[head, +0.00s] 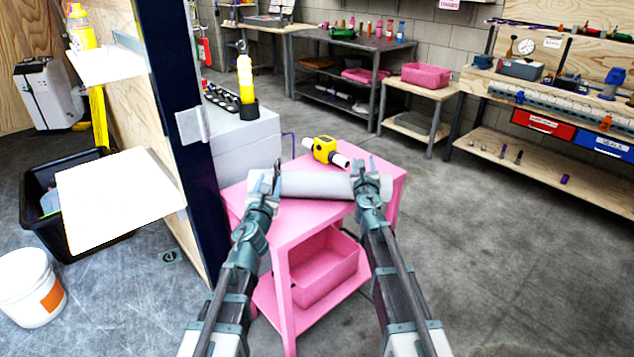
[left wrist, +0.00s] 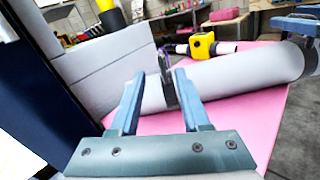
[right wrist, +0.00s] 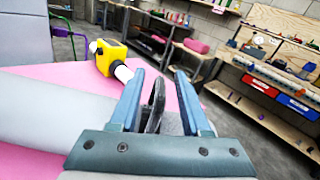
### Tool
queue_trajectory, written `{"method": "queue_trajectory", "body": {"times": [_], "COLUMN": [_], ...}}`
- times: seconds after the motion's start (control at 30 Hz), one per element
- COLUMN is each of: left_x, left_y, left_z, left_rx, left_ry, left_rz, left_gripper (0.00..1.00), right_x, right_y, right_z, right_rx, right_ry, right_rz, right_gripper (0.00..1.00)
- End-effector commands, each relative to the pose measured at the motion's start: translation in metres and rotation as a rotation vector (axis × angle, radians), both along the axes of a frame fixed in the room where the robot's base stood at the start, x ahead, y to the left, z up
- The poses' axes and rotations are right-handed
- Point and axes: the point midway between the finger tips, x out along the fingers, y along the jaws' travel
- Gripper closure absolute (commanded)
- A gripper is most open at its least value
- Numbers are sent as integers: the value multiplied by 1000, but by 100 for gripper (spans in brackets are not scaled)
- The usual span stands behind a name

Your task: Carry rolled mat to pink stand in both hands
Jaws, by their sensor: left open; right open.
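The rolled mat (head: 316,185) is a pale grey roll. In the right wrist view, the fingers (right wrist: 158,76) are also apart around a similar dark loop. The mat (left wrist: 245,78) extends right from the left gripper.
A yellow device with white ends (head: 325,151) lies behind the mat on the stand. A pink bin (head: 325,268) sits on its lower shelf. A grey cabinet (head: 238,150) and a dark post (head: 185,120) stand to the left. Floor at the right is clear.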

Motion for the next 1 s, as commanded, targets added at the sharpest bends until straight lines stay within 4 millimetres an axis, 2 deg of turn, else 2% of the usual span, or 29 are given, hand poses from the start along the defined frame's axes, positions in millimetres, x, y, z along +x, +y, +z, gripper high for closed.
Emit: {"method": "queue_trajectory", "body": {"times": [0.03, 0.2, 0.43, 0.57, 0.77, 1.0], "left_x": [-8, -17, -18, -17, -17, -17], "left_y": [1, 1, 1, 1, 1, 1], "left_z": [0, 0, 0, 0, 0, 0], "left_rx": [1, 1, 0, 1, 1, 1], "left_ry": [0, 0, 0, 0, 0, 0], "left_rz": [0, 0, 0, 0, 0, 0], "left_gripper": [53, 53, 53, 53, 53, 53], "right_x": [0, 0, -2, -9, -37, -86], "right_y": [0, 0, 0, 1, 2, 6], "right_z": [0, 0, 0, 0, 0, 0], "right_rx": [0, 0, 0, 0, 0, 0], "right_ry": [0, 0, 0, 0, 0, 0], "right_rz": [0, 0, 0, 0, 0, 0], "right_gripper": [53, 53, 53, 53, 53, 53]}}
